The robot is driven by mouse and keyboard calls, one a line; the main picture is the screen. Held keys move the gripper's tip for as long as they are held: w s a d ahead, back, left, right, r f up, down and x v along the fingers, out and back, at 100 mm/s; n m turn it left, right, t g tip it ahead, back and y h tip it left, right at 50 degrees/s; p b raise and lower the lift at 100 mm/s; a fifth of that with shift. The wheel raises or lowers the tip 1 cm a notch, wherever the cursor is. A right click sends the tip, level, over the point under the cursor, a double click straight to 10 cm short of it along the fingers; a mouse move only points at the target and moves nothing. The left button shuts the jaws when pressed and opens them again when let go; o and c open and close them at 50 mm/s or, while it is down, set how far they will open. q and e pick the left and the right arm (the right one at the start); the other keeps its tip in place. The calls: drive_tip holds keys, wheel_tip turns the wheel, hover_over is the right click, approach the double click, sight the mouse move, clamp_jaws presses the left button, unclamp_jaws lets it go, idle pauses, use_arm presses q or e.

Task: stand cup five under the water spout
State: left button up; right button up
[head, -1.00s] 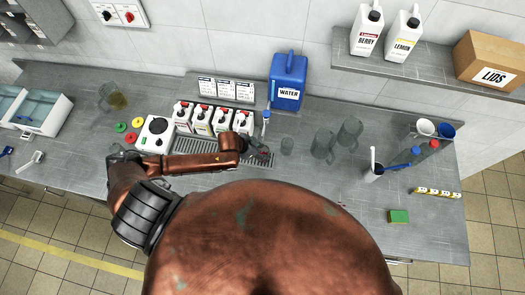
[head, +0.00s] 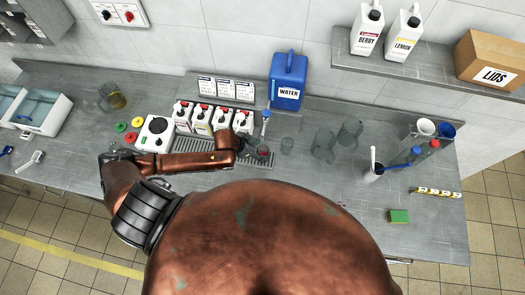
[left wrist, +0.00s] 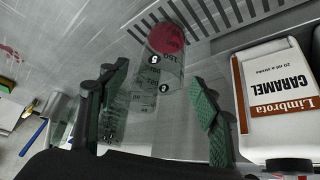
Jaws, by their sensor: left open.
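A clear cup with red contents (head: 262,152) stands at the right end of the drip grate, just in front of the blue-topped spout (head: 266,116). In the left wrist view the cup (left wrist: 163,66) has dark round number marks, too unclear to read surely. My left gripper (head: 247,144) is open just left of the cup in the head view. In the left wrist view its fingers (left wrist: 160,78) are spread, with the cup beyond and between the tips. Whether the cup sits exactly under the spout outlet cannot be told. My right gripper is not in view.
A blue water jug (head: 288,82) stands behind. Syrup bottles (head: 203,120) line the grate; the caramel bottle (left wrist: 276,95) is close to my right-hand finger in the wrist view. An empty clear cup (head: 287,145) and larger clear jugs (head: 324,143) stand to the right.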

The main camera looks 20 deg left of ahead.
use_arm(q)
drive_tip(key=v, duration=0.5)
drive_tip(key=shift+s+r, duration=0.1)
